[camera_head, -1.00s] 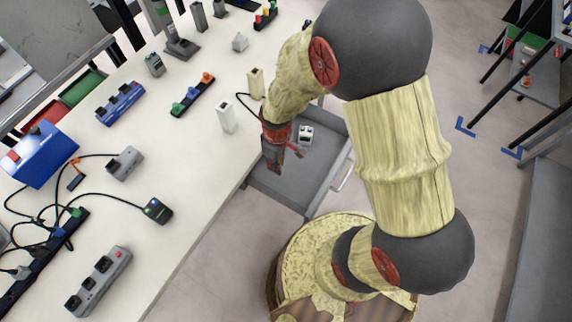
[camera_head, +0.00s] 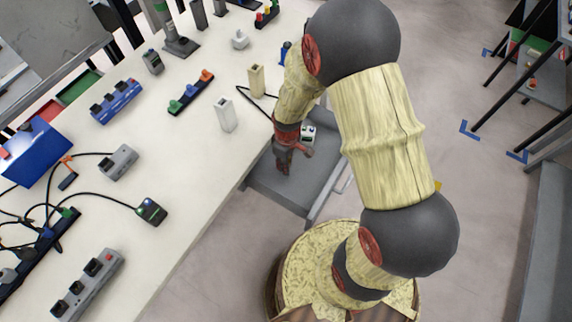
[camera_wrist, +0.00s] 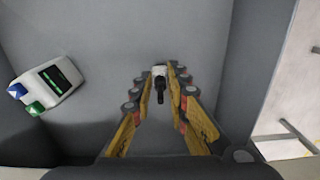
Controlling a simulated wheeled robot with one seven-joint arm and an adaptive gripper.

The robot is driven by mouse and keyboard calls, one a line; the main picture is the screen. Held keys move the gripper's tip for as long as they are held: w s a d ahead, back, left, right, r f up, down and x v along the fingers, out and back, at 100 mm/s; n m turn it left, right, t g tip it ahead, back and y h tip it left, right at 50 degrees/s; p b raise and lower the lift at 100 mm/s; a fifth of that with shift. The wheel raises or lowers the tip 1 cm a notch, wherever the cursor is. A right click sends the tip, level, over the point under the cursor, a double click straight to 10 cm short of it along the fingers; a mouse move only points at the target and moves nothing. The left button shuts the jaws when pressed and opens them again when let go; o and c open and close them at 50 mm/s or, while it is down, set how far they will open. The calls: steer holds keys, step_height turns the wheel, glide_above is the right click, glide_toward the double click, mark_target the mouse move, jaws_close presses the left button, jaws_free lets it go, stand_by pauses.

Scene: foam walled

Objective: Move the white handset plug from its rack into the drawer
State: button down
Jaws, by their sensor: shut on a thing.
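The white handset plug (camera_wrist: 159,71) is between my fingertips, with a dark part toward the camera. My gripper (camera_wrist: 161,85) is shut on it, over the floor of the open grey drawer (camera_wrist: 105,40). In the head view my gripper (camera_head: 285,167) points down inside the drawer (camera_head: 268,196); the plug is hidden there. I cannot tell whether the plug touches the drawer floor. A white upright holder (camera_head: 226,115) and a beige one (camera_head: 256,82) stand on the table edge; which is the rack is unclear.
The drawer's grey wall (camera_wrist: 258,60) stands to the right. Power strips, cables and a blue box (camera_head: 38,152) occupy the white table (camera_head: 170,190).

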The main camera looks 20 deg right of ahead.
steer(key=shift+f, duration=0.15)
steer(key=c, duration=1.7)
jaws_free()
steer(key=shift+c, duration=0.2)
